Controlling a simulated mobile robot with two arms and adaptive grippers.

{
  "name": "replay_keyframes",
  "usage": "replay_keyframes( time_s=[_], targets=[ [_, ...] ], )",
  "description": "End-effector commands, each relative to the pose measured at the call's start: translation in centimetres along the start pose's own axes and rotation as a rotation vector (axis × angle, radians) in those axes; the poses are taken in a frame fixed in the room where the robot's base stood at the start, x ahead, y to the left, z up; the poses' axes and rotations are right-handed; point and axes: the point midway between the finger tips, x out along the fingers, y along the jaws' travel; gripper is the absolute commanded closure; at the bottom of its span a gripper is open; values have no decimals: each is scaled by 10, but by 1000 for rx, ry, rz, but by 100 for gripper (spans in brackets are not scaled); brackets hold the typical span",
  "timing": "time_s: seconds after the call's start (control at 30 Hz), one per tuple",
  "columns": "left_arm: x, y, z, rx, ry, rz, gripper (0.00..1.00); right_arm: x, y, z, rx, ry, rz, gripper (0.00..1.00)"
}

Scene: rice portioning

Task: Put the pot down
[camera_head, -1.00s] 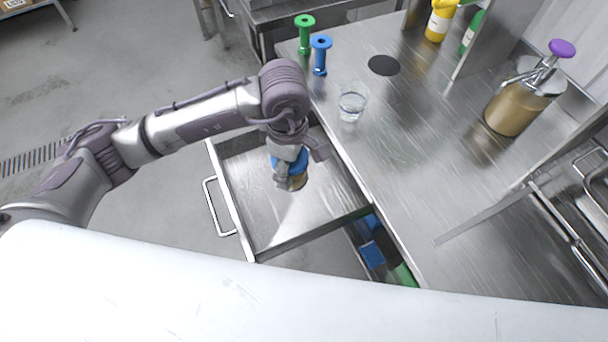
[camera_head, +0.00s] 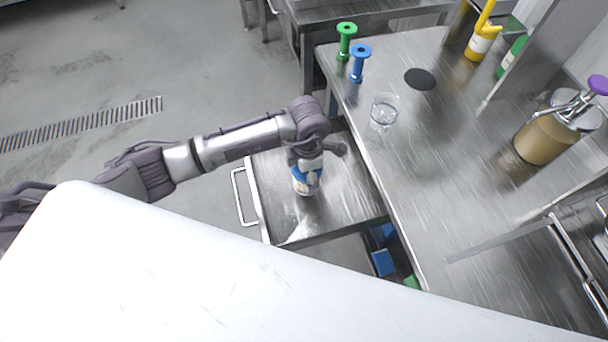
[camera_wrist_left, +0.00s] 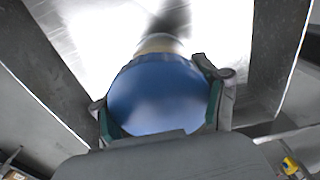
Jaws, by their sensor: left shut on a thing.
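The pot (camera_head: 304,185) is a small jar with a blue lid and a pale label. My left gripper (camera_head: 311,168) is shut on it, over the open metal drawer (camera_head: 350,200). In the left wrist view the blue lid (camera_wrist_left: 158,95) fills the space between the two fingers, with a little of the pot's body beyond it. A dark shadow lies on the bright metal past the pot. I cannot tell whether the pot's base touches the drawer floor. My right gripper is not in view.
The steel counter (camera_head: 440,210) holds a glass of water (camera_head: 383,112), a blue spool-shaped holder (camera_head: 359,63), a green one (camera_head: 345,41) and a pump dispenser (camera_head: 545,138). A lower compartment with blue containers (camera_head: 383,262) shows under the counter. The drawer floor around the pot looks clear.

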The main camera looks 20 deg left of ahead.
Motion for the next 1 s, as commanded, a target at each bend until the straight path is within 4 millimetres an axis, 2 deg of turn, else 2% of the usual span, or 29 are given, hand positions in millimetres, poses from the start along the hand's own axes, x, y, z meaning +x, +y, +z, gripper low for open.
replay_keyframes(
  time_s=[0.17, 0.47, 0.87, 0.9, 1.0],
  targets=[
    [8, 11, -7, -1, -1, 0, 76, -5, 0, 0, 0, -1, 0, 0],
    [45, 10, -7, 0, -1, -1, 76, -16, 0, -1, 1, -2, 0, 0],
    [53, 11, -7, 1, -2, 1, 76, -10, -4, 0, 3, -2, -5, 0],
    [51, 11, -7, 1, -2, 0, 21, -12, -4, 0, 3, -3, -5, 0],
    [51, 11, -7, 1, -1, 0, 5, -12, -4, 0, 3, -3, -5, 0]
  ],
)
